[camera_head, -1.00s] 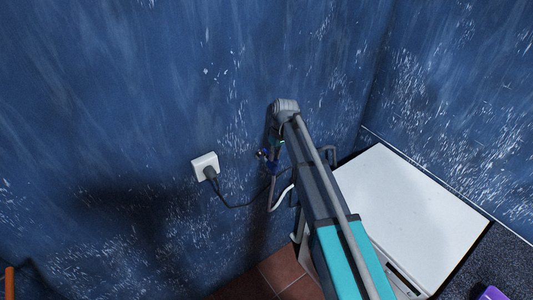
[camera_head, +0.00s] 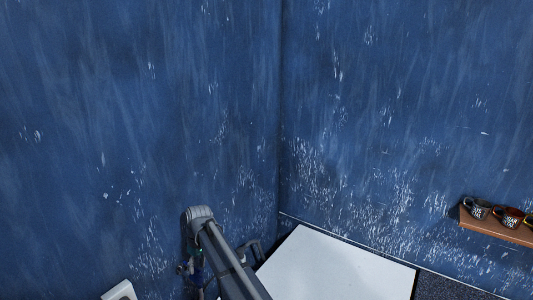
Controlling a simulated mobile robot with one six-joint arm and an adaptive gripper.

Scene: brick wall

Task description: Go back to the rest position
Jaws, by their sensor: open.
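My arm (camera_head: 228,258) reaches up from the bottom edge, left of the middle, with its grey rounded elbow (camera_head: 200,214) in front of the blue wall. Small dark and blue parts with a green spot (camera_head: 197,252) hang below the elbow on its left side. I cannot make out gripper fingers among them. The lower part of the arm is cut off by the bottom edge.
A white flat top (camera_head: 340,268) lies right of the arm, against the right wall. A dark speckled counter (camera_head: 440,288) adjoins it. A brown shelf (camera_head: 495,232) with several mugs (camera_head: 478,209) is at far right.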

